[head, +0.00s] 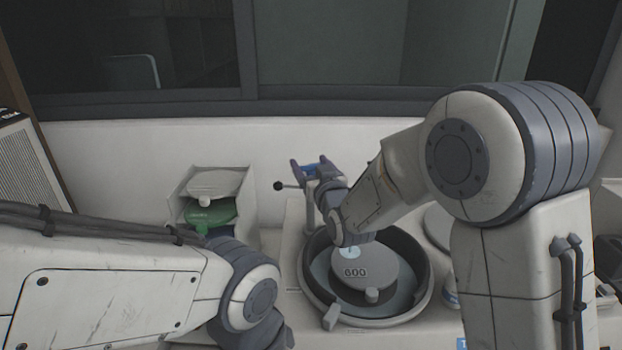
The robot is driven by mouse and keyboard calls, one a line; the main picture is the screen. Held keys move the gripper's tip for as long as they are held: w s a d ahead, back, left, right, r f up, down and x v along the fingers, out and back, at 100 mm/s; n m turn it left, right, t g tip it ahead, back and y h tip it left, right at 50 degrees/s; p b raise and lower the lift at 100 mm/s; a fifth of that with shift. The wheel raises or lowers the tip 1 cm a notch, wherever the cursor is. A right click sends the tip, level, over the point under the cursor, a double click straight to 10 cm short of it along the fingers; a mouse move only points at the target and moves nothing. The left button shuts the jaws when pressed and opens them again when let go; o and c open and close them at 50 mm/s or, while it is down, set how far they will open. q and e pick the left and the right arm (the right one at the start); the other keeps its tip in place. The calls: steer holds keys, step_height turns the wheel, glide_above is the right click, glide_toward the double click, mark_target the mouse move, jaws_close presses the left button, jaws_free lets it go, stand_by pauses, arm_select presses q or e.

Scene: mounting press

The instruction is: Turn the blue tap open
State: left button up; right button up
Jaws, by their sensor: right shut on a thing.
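The blue tap (312,169) shows as a small blue patch between the fingers of my right gripper (315,168), behind the round basin. My right gripper is shut on it, and the fingers and wrist hide most of the tap. My left arm reaches in from the lower left, but its fingers are not in view.
A dark-rimmed round basin (311,287) with a grey disc marked 600 (367,269) stands in front of the tap. A black-knobbed lever (279,186) sticks out left of my right gripper. A rack (247,184) with a green disc (209,213) stands further left, by the wall.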

steer(key=shift+r+n+g+y+b, duration=0.15)
steer(key=shift+n+g+y+b, duration=0.15)
steer(key=shift+n+y+b, duration=0.45)
steer(key=shift+p, duration=0.3)
steer(key=o, duration=1.3)
steer(key=shift+s+d, duration=0.1)
steer(key=shift+s, duration=0.2)
steer(key=b+v, duration=0.3)
steer(key=v, duration=0.7)
steer(key=shift+b, duration=0.35)
steer(key=shift+w+d, duration=0.1)
